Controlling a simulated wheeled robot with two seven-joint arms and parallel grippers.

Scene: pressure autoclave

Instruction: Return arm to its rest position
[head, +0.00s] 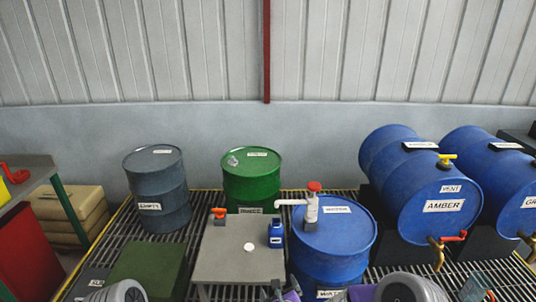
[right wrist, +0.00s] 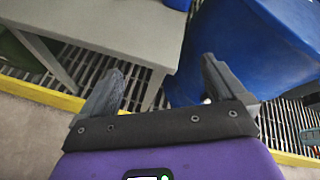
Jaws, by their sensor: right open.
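My right gripper (right wrist: 163,68) is open and empty in the right wrist view, its two dark fingers apart above the floor grating. It is low, in front of the gap between the grey table and the upright blue drum. In the head view, only part of it shows at the bottom edge (head: 283,291). My left gripper is not in view; only a rounded grey part of my left arm shows at the bottom left.
The grey table (head: 225,262) holds a small blue bottle (head: 276,234), a white cap and an orange-handled item. The blue drum (head: 333,246) with a pump stands beside it. Green (head: 252,181) and grey (head: 157,196) drums stand behind. Blue drums with taps (head: 420,190) lie at right.

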